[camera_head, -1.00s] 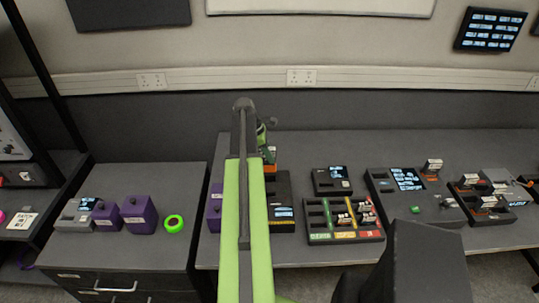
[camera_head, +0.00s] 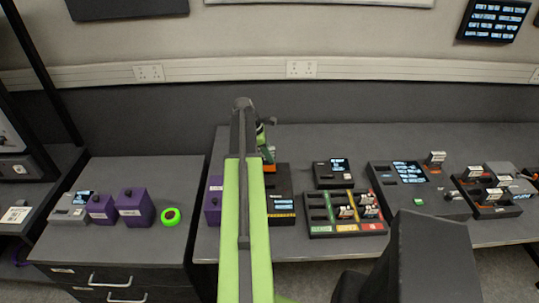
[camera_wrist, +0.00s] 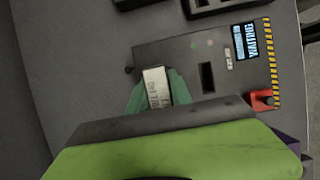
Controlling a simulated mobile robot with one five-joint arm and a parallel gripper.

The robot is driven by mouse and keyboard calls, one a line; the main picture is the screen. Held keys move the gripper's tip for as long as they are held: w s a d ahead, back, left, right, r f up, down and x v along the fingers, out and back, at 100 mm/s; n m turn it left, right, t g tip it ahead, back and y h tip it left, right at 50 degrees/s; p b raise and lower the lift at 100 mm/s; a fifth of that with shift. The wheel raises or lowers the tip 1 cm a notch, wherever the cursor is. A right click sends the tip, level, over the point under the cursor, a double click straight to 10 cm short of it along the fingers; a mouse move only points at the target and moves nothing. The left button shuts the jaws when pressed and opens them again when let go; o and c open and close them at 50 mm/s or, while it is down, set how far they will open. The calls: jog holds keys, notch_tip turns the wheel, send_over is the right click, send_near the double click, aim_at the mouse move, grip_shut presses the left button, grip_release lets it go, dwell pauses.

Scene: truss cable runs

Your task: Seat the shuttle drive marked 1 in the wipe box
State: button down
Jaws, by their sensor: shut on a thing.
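The wipe box seems to be the dark box with a yellow-and-black striped edge (camera_head: 283,203), on the long bench beside my arm. In the wrist view this box (camera_wrist: 190,50) shows a lit screen, a dark slot and a red part at its corner. My gripper (camera_wrist: 155,98) has green fingers shut on a drive with a white label (camera_wrist: 156,84). The drive is over the box, left of the open slot; I cannot tell whether it touches. The label's number is not readable. In the head view my gripper (camera_head: 266,147) is partly hidden behind my arm.
A tray with coloured strips (camera_head: 345,228) holds several drives right of the box. A small screen unit (camera_head: 333,173) stands behind it, and more dark units stand farther right. Purple blocks (camera_head: 134,207) and a green ring (camera_head: 171,217) are on the left cabinet, across a gap.

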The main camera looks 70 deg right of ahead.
jog(key=shift+f, duration=0.2)
dwell(0.7)
jog(key=shift+f+b, duration=0.35)
jog(key=shift+b, duration=0.15)
jog(key=shift+f+b, duration=0.6)
jog(key=shift+b, duration=0.05)
dwell(0.6)
jog(key=shift+f+b, duration=0.35)
jog(key=shift+f+b, duration=0.7)
dwell(0.6)
jog(key=c, duration=0.8)
grip_release()
jog(key=shift+o, duration=0.2)
jog(key=shift+r, duration=0.15)
